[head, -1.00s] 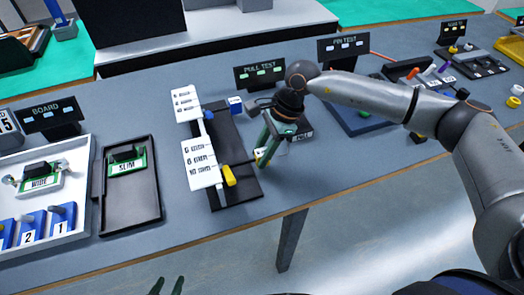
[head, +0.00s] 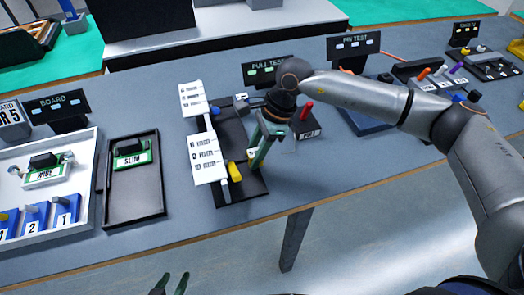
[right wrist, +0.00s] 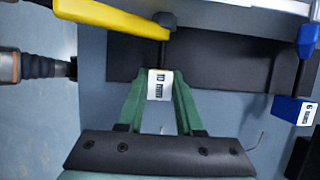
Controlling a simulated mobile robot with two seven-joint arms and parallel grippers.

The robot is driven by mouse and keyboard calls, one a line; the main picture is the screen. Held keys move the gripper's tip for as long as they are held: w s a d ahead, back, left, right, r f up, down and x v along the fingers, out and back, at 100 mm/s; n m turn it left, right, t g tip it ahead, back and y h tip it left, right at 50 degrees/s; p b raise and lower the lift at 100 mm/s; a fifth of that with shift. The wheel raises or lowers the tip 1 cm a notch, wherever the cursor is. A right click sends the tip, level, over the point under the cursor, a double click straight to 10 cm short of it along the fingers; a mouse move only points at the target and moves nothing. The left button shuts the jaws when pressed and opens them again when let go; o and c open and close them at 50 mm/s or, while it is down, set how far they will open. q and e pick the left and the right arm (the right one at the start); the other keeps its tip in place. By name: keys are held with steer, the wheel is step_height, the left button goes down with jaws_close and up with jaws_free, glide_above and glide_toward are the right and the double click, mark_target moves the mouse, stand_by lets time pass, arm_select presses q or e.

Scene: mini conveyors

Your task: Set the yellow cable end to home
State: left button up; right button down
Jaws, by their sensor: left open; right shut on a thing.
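The pull test stand has a dark base (head: 243,186) with white label plates (head: 206,158) along a rail. A yellow piece (head: 234,172) sits at the rail's near end; it also shows in the right wrist view (right wrist: 105,14), with a dark stem and knob beside it. My right gripper (head: 254,162) is shut on a small block with a white label (right wrist: 160,84), just right of the yellow piece; a bit of yellow shows at its tip. My left gripper (head: 170,284) is open and empty at the bottom edge, away from the stand.
A blue block with a white label (right wrist: 293,110) lies at the stand's far end. A dark box with a red peg (head: 307,126) stands right of my right gripper. A black tray with a SLIM board (head: 131,154) is to the left. The table's front strip is clear.

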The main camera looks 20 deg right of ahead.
steer(key=c, duration=0.6)
jaws_free()
steer(key=shift+a, duration=0.25)
arm_select(q)
steer(key=shift+w+r, duration=0.15)
steer(key=shift+w, duration=0.15)
arm_select(e)
steer(key=shift+o, duration=0.2)
steer(key=shift+d+r, duration=0.1)
steer(key=shift+r, duration=0.05)
arm_select(q)
steer(key=shift+s+f, duration=0.15)
steer(key=shift+f, duration=0.05)
arm_select(e)
steer(key=v, duration=1.2)
steer(key=shift+r, duration=0.1)
